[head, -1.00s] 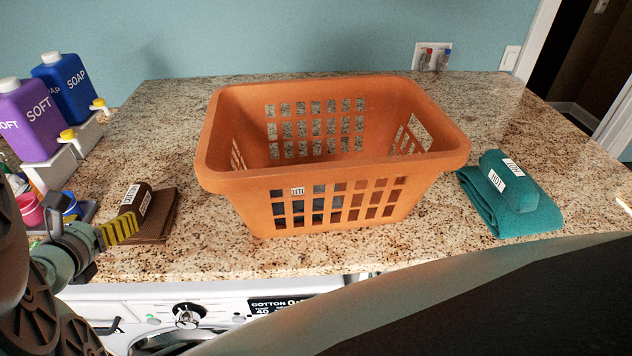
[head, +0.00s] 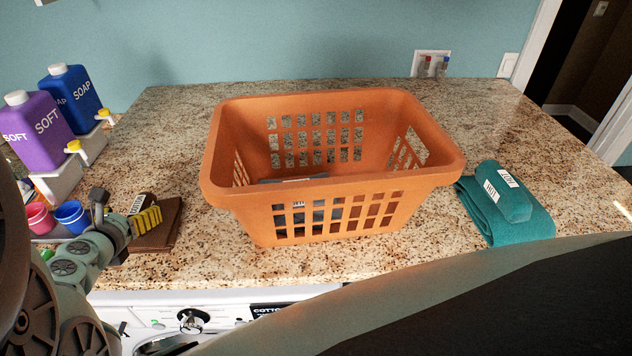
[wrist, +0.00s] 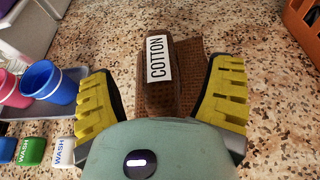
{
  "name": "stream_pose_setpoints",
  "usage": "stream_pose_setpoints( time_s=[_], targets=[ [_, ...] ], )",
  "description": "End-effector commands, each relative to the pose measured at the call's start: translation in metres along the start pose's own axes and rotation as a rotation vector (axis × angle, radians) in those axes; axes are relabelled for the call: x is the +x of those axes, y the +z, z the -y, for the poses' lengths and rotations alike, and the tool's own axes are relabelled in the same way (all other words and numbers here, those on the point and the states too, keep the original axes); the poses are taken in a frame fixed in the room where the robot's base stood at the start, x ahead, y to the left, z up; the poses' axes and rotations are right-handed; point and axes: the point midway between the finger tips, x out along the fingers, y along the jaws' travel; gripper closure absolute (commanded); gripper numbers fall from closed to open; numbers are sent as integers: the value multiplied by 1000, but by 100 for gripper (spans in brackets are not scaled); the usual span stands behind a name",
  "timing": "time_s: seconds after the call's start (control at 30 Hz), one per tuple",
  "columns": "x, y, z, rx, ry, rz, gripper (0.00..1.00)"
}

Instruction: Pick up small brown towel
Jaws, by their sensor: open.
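The small brown towel (head: 160,225) lies on the granite counter, left of the orange basket in the head view. In the wrist view the brown towel (wrist: 187,62) has a rolled part with a white COTTON label on top of a flat folded part. My gripper (head: 140,215) is over the towel, partly hiding it in the head view. In the wrist view my gripper (wrist: 165,90) is open, with one yellow finger on each side of the rolled part. I cannot tell whether the fingers touch the towel.
An orange basket (head: 330,182) with something dark inside stands at the middle of the counter. A teal towel (head: 507,205) lies to its right. Purple (head: 38,130) and blue (head: 72,95) bottles stand at left. A blue cup (wrist: 47,82) stands on a tray beside my gripper.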

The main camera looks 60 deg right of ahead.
Motion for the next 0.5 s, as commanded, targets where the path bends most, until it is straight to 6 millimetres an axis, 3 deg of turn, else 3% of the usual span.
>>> stream_pose_setpoints(
  time_s=[0.3, 0.5],
  targets=[
    [30, 2, -2, -2, 5, 2, 20],
    [35, -1, -2, 1, 3, -3, 20]
  ],
)
